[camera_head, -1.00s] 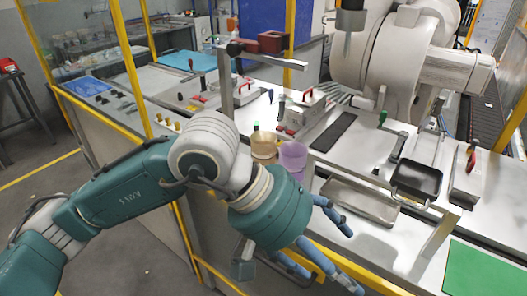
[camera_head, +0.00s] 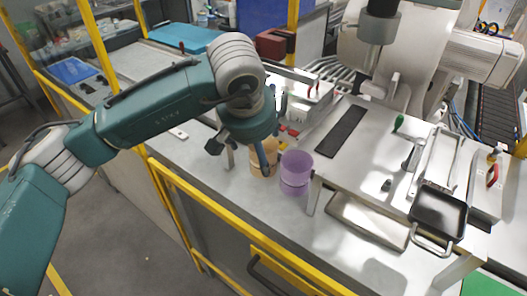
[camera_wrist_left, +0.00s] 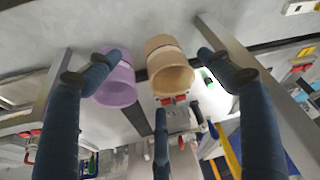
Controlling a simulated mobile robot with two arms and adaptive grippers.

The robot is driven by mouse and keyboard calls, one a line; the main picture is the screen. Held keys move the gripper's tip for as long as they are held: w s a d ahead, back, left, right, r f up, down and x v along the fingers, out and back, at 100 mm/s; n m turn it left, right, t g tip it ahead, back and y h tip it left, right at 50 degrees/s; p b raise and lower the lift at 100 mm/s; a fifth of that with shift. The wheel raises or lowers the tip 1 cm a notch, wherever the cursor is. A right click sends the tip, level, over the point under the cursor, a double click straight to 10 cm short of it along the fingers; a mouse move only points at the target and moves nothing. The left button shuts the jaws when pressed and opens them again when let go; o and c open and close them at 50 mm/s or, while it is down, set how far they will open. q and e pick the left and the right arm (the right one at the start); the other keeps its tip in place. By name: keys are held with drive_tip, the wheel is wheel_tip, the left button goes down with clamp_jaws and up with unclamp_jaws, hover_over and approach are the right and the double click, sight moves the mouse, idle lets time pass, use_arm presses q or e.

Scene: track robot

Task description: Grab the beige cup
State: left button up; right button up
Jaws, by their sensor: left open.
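The beige cup (camera_head: 257,166) stands upright on the grey bench near its front edge, partly hidden by a finger of my left gripper (camera_head: 268,158). In the left wrist view the beige cup (camera_wrist_left: 168,68) lies between the spread outer fingers of the left gripper (camera_wrist_left: 156,60), with open space to the right finger. The fingers are open and hold nothing. The purple cup (camera_head: 296,172) stands right beside the beige one. In the wrist view the left finger overlaps the purple cup (camera_wrist_left: 118,82); I cannot tell if they touch. My right gripper is not in view.
A yellow rail (camera_head: 225,214) runs along the bench's front. A raised metal platform with a black pan (camera_head: 438,214) and a metal tray (camera_head: 366,222) lie right of the cups. A white robot arm (camera_head: 430,62) stands behind.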

use_arm(q)
drive_tip(key=w+f+p, duration=0.1)
drive_tip(key=w+f, duration=0.1)
drive_tip(key=w+d+f+p, duration=0.1)
drive_tip(key=w+f+p, duration=0.1)
drive_tip(key=w+f, duration=0.1)
drive_tip(key=shift+w, duration=0.25)
drive_tip(key=c, duration=1.2)
drive_tip(key=shift+c, duration=0.2)
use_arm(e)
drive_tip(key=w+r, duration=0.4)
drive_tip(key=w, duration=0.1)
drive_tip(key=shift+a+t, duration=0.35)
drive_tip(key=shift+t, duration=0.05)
use_arm(q)
drive_tip(key=shift+s+r, duration=0.1)
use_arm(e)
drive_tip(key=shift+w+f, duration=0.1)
